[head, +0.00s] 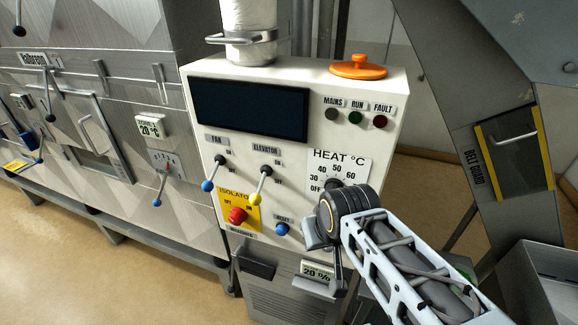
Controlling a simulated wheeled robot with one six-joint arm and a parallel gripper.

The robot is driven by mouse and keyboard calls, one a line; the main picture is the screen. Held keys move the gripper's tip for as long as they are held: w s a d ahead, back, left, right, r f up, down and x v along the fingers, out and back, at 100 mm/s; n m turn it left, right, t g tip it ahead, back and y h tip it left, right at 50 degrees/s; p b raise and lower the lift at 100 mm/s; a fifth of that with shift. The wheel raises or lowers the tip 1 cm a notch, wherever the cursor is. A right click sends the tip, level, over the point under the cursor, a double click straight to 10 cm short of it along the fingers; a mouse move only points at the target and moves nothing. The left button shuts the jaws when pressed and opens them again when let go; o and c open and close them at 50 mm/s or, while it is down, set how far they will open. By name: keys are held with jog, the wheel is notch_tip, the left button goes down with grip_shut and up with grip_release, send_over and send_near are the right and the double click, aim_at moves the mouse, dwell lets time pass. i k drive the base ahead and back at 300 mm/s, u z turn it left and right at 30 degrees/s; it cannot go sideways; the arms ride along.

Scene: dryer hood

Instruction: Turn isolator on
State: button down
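The isolator is a red rotary knob (237,215) on a yellow plate (253,218) marked OFF and ON, low on the left of the white control panel (290,155). Its exact pointer direction is too small to tell. My gripper (322,240) is in front of the panel's lower right, to the right of the isolator and apart from it. My wrist hides most of the gripper, so its fingers cannot be made out clearly.
The fan lever (207,185), elevator lever (255,197) and blue reset button (282,229) are close around the isolator. The heat dial (333,184) is partly behind my wrist. An orange lid (358,67) sits on top. Floor (180,270) is clear at lower left.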

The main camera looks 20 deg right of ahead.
aim_at(237, 216)
jog(key=u, duration=0.05)
jog(key=k, duration=0.9)
jog(key=u, duration=1.1)
jog(key=i, duration=1.05)
jog(key=z, duration=0.25)
